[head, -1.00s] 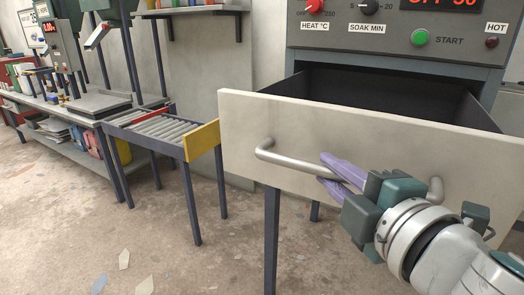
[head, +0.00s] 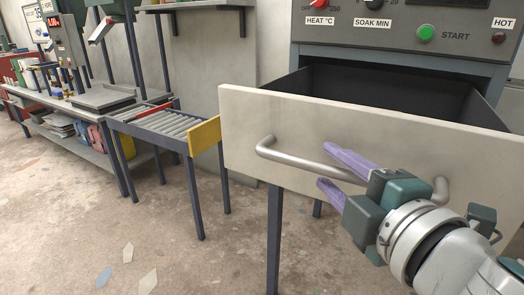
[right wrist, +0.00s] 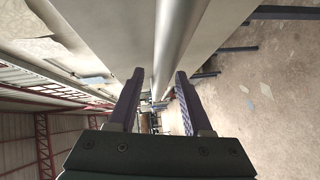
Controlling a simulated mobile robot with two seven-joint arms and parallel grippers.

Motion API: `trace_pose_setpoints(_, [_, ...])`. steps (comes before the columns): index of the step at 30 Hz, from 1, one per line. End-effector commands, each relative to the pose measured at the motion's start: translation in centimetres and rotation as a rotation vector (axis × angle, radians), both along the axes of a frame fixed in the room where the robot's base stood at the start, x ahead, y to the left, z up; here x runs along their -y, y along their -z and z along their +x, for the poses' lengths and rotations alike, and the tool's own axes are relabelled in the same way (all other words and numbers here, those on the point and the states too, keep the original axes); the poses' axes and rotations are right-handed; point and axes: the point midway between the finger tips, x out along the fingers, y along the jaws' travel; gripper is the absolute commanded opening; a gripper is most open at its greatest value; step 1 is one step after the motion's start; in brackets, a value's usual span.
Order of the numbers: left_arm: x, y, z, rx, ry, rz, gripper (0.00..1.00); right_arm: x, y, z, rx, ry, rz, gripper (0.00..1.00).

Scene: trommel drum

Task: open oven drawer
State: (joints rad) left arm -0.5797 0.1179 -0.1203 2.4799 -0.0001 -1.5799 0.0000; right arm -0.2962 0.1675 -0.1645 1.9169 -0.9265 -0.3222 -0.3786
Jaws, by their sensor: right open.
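The oven drawer (head: 360,125) is pulled out from the oven, and its dark inside shows behind the pale front panel. Its grey bar handle (head: 300,160) runs across the front. My right gripper (head: 335,170) is at the handle with its purple fingers spread apart, one above and one below the bar. In the right wrist view the handle bar (right wrist: 178,45) runs between the two open fingers (right wrist: 155,95), with gaps visible. My left gripper is not in view.
The oven's control panel (head: 405,30) is above the drawer. A roller conveyor table (head: 165,125) with a yellow end plate stands left of the drawer. A workbench (head: 70,105) with tools is farther left. The floor in front is mostly clear.

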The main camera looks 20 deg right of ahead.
Motion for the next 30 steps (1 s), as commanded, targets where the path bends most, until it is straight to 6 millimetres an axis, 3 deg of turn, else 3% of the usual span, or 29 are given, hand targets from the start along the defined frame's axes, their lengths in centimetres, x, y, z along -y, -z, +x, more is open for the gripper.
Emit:
trace_pose_setpoints(8, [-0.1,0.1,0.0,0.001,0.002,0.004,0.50,-0.1,-0.1,-1.5,-0.001,0.000,0.000,0.50])
trace_pose_setpoints(21, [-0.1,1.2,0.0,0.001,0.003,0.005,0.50,-0.6,-0.9,-8.6,-0.003,0.002,0.002,0.50])
trace_pose_setpoints(30, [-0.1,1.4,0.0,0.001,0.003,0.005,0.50,-0.7,-1.4,-9.8,0.001,0.001,0.000,0.50])
